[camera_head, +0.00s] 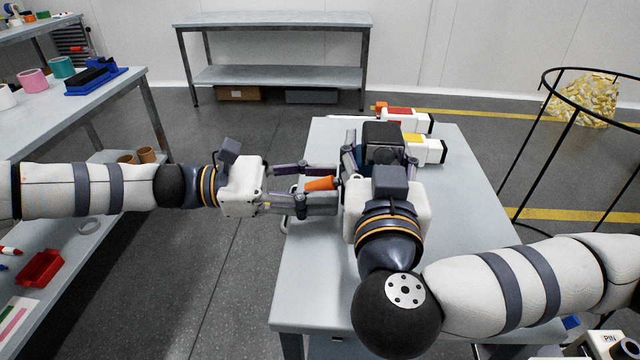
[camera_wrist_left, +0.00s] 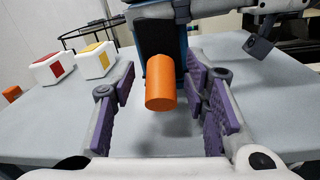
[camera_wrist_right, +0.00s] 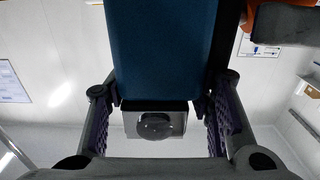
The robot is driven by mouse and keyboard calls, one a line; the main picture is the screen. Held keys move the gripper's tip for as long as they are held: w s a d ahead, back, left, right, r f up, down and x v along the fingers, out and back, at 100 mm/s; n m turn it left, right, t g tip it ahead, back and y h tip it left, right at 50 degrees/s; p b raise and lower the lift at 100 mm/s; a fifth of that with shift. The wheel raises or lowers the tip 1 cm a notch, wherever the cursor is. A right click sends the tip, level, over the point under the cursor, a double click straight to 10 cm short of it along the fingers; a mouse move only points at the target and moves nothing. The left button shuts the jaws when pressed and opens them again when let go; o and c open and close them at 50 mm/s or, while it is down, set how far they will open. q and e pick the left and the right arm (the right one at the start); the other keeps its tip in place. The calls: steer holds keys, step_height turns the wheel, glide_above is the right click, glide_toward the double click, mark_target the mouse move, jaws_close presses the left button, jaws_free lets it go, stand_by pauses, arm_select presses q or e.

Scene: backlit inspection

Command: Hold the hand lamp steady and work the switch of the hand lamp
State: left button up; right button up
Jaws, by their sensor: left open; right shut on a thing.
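The hand lamp has a blue body (camera_wrist_right: 160,50) in the right wrist view, with a dark block carrying a round part (camera_wrist_right: 154,125) below it. An orange cylinder (camera_wrist_left: 160,85) sticks out of the lamp's dark side towards my left gripper; it also shows in the head view (camera_head: 320,184). My right gripper (camera_head: 378,160) is shut on the lamp body, above the table. My left gripper (camera_head: 333,186) is open, its fingers on either side of the orange cylinder with gaps to it. In the head view my right wrist hides much of the lamp.
On the grey table (camera_head: 465,190) stand a white block with a red top (camera_head: 398,114) and one with a yellow top (camera_head: 425,149), beyond the lamp. A shelf bench (camera_head: 120,85) is at left, a black ring frame (camera_head: 545,130) at right. The table's right side is clear.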

mark_target(331, 176)
arm_select(q)
steer(key=shift+d+f, duration=0.1)
arm_select(e)
steer(key=shift+d+f, duration=0.1)
steer(key=shift+f, duration=0.3)
arm_select(q)
jaws_close()
steer(key=shift+y, duration=0.3)
step_height(331, 176, up, 2)
steer(key=y, duration=0.4)
steer(key=shift+d+r+m+g+y, duration=0.1)
steer(key=shift+r+y, duration=0.15)
steer(key=shift+y, duration=0.6)
steer(key=shift+r+m+g+y, duration=0.1)
steer(key=shift+r+y, duration=0.15)
steer(key=shift+y, duration=0.65)
steer(key=shift+d+r+m+g+y, duration=0.1)
steer(key=shift+r+y, duration=0.15)
steer(key=shift+y, duration=0.6)
steer(key=shift+r, duration=0.1)
jaws_free()
steer(key=shift+a, duration=0.1)
